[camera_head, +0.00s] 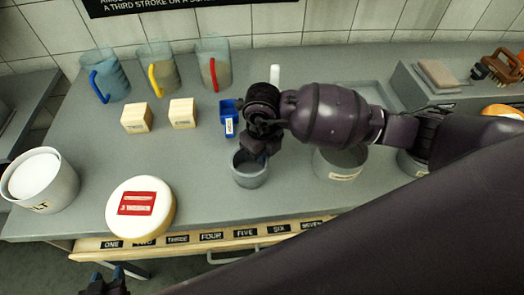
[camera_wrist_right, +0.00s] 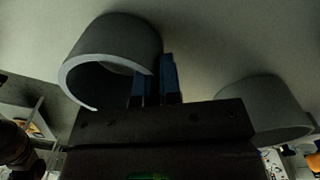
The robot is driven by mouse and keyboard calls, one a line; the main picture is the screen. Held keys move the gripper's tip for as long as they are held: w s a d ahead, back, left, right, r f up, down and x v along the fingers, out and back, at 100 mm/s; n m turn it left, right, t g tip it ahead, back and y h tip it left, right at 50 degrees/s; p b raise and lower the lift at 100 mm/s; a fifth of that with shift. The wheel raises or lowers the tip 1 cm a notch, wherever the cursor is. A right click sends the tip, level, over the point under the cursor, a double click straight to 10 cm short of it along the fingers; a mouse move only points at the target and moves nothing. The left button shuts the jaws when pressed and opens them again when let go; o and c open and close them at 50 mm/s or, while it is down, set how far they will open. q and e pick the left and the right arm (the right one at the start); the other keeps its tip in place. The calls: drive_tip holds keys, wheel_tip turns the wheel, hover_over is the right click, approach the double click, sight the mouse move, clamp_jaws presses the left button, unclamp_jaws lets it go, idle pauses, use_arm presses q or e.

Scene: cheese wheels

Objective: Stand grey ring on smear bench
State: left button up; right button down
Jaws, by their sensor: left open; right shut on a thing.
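My right gripper (camera_head: 258,146) reaches down from above and is shut on the wall of a grey ring (camera_head: 250,172). In the right wrist view its blue fingers (camera_wrist_right: 156,82) pinch the rim of this ring (camera_wrist_right: 112,48), which is open and hollow. The ring is over the front middle of the grey bench top (camera_head: 200,195); I cannot tell if it touches the surface. No label marks out the smear bench. My left gripper (camera_head: 106,281) is open and empty, low at the front left, partly cut off.
Another grey ring (camera_head: 340,162) with a label stands to the right, with one more partly behind my arm. A cheese wheel (camera_head: 160,206) and a white tub (camera_head: 62,180) are at left. Wooden blocks (camera_head: 137,118), a blue holder (camera_head: 228,118) and jugs (camera_head: 160,70) stand behind.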

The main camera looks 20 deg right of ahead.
drive_tip(key=shift+f, duration=0.1)
drive_tip(key=shift+f, duration=0.1)
drive_tip(key=c, duration=1.3)
unclamp_jaws()
